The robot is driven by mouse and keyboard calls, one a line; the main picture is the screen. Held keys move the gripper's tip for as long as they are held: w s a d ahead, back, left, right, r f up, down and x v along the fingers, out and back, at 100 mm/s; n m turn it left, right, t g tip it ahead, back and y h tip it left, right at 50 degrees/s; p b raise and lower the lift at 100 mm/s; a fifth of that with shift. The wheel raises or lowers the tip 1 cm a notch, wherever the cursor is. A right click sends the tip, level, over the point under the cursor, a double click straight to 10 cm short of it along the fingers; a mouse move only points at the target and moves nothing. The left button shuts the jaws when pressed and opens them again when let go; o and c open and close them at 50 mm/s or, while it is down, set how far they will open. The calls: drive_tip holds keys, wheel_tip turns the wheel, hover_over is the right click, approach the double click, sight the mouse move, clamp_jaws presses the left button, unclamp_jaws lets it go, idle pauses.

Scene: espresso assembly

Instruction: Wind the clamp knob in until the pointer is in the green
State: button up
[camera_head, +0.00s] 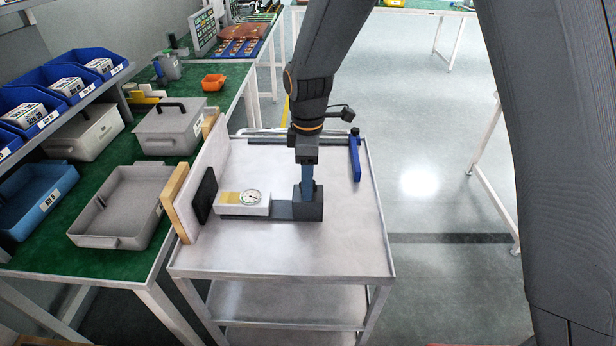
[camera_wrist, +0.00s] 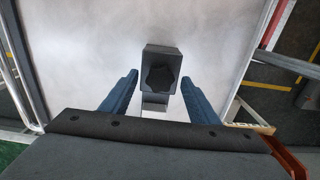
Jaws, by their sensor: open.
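The clamp fixture lies on the metal cart. The dial's pointer is too small to read. In the wrist view the black lobed clamp knob (camera_wrist: 158,79) shows on the face of the grey block (camera_wrist: 162,55). My gripper (camera_wrist: 160,92) is open, its blue fingers on either side of the knob with gaps between. In the head view my gripper (camera_head: 307,190) points down at the block and hides the knob.
The cart top (camera_head: 290,250) is clear in front of the fixture. A black pad (camera_head: 204,196) and wooden-edged boards (camera_head: 180,203) stand to its left. A blue bar clamp (camera_head: 355,155) lies at the cart's back right. A grey tray (camera_head: 120,205) sits on the green bench.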

drive_tip(key=c, duration=1)
drive_tip(key=shift+c, duration=0.2)
drive_tip(key=shift+m, duration=0.3)
drive_tip(key=m+p, duration=0.1)
drive_tip(key=m, duration=0.1)
drive_tip(key=shift+m, duration=0.4)
drive_tip(key=m+p, duration=0.1)
drive_tip(key=m, duration=0.2)
drive_tip(key=shift+m, duration=0.3)
drive_tip(key=m+p, duration=0.2)
drive_tip(key=m, duration=0.4)
